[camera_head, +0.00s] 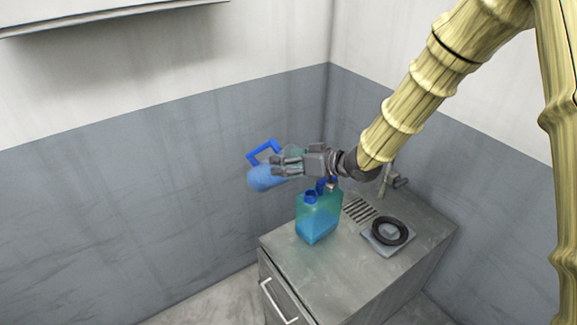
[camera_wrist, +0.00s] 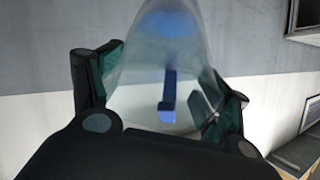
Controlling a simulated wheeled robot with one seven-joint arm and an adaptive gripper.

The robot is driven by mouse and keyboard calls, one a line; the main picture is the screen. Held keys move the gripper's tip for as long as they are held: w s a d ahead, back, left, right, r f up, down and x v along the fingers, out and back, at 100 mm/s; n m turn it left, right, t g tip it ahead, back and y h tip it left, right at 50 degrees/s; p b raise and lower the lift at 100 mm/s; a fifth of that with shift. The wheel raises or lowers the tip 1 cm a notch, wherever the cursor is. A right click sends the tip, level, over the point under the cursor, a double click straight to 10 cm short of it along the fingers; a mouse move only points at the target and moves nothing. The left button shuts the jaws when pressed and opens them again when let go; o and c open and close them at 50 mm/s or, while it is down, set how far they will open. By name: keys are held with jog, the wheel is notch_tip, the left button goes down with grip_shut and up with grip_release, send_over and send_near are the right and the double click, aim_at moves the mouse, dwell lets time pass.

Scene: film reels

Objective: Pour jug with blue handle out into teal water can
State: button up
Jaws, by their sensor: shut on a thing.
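The jug, a translucent vessel with blue contents (camera_head: 264,179) and a blue handle (camera_head: 262,151), is in the air, up and to the left of the can in the head view. It looks tipped onto its side, with its handle uppermost; I cannot tell where its mouth points. My gripper (camera_head: 288,164) is shut on the jug. In the wrist view the clear jug (camera_wrist: 135,75) sits between both fingers of my gripper (camera_wrist: 160,88). The teal water can (camera_head: 319,218) stands upright on the metal counter, with blue liquid low inside and a blue neck on top.
The metal counter (camera_head: 290,250) has a slotted drain (camera_head: 360,209), a tap (camera_head: 392,181) at the back, and a black ring (camera_head: 390,231) on a square plate at the right. Walls close in behind. The counter's front left corner is clear.

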dwell(0.4)
jog(key=shift+s+d+f+y+b, duration=0.1)
jog(key=shift+d+f+y+b, duration=0.05)
jog(key=shift+f+y+b, duration=0.2)
jog(key=shift+s+d+f+b, duration=0.25)
jog(key=shift+f+b, duration=0.3)
jog(key=shift+b, duration=0.2)
jog(key=shift+d+r+t+y+b, duration=0.15)
jog(key=shift+t+y+b, duration=0.25)
jog(key=shift+y, duration=0.15)
jog(key=shift+r, duration=0.25)
jog(key=shift+s+d+r+m+t+y+b, duration=0.15)
jog(key=shift+d+r+m+t+y+b, duration=0.3)
jog(key=shift+y+b, duration=0.75)
dwell(0.5)
jog(key=shift+s+d+r+t+y+b, duration=0.15)
jog(key=shift+d+r+t+y+b, duration=0.25)
jog(key=shift+b, duration=0.9)
jog(key=shift+s+d+r+t+y+b, duration=0.2)
jog(key=shift+d+t+y+b, duration=0.35)
jog(key=shift+b, duration=0.75)
dwell(1.4)
